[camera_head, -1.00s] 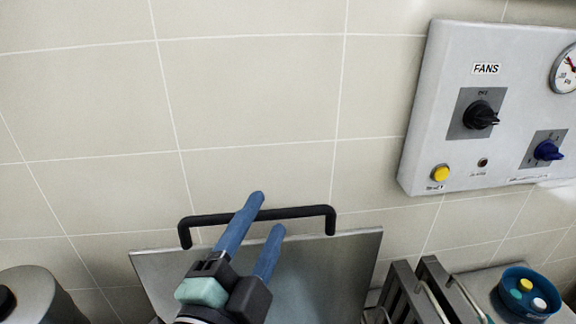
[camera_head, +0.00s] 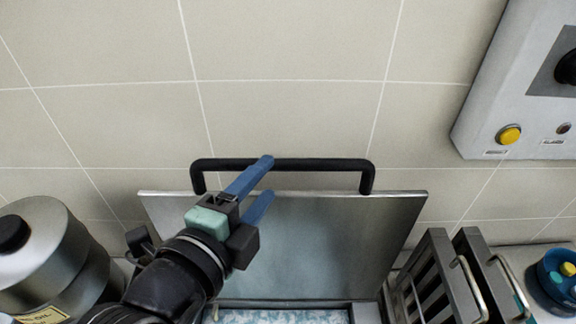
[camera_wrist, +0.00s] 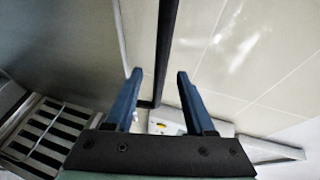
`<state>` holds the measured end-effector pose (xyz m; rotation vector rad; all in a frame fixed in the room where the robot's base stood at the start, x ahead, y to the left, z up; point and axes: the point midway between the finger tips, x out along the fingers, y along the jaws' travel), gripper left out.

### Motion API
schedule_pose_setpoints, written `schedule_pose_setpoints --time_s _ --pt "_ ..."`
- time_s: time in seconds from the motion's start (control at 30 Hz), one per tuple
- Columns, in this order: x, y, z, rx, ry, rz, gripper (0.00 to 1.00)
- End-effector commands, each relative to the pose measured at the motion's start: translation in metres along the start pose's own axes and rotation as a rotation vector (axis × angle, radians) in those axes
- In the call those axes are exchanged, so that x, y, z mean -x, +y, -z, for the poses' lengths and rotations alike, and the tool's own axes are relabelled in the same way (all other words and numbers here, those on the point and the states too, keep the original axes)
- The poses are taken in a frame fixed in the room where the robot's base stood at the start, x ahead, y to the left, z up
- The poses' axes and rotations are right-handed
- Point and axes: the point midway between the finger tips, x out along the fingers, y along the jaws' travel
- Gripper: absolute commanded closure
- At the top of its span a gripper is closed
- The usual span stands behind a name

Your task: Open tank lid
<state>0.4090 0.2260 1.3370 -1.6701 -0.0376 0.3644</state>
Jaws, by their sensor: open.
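The metal tank lid (camera_head: 310,240) stands raised, tilted up close to the tiled wall, and its inner opening edge shows below it. Its black bar handle (camera_head: 315,164) runs along the lid's top edge. My gripper (camera_head: 263,180) is open, with its two blue fingers at the left part of the handle. In the wrist view, the handle (camera_wrist: 166,50) passes between or just beyond the open fingers of my gripper (camera_wrist: 158,75); I cannot tell if they touch it. The tank opening (camera_head: 285,316) shows pale blue-white contents at the bottom of the head view.
A steel pot with a black knob (camera_head: 35,250) stands at the left. Slotted metal baskets (camera_head: 440,275) and a blue bowl (camera_head: 555,280) are at the right. A control panel (camera_head: 500,105) hangs on the wall at upper right.

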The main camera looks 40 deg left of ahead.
Motion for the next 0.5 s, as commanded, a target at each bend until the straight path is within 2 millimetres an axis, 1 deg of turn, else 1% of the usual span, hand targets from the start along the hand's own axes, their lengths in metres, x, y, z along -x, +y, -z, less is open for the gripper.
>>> schedule_pose_setpoints --time_s 0.03,0.1,0.17,0.3,0.4,0.5 --pt "-0.008 0.003 0.0 -0.002 0.002 0.006 0.45" --pt "-0.016 0.003 0.0 -0.002 0.001 0.004 0.45" --pt "-0.027 -0.004 0.001 0.003 0.003 -0.002 0.45" --pt "-0.054 -0.005 0.001 0.002 0.002 -0.002 0.45" --pt "-0.07 -0.004 0.001 0.001 0.001 -0.002 0.45" --pt "-0.08 -0.004 0.001 0.0 0.0 0.0 0.45"
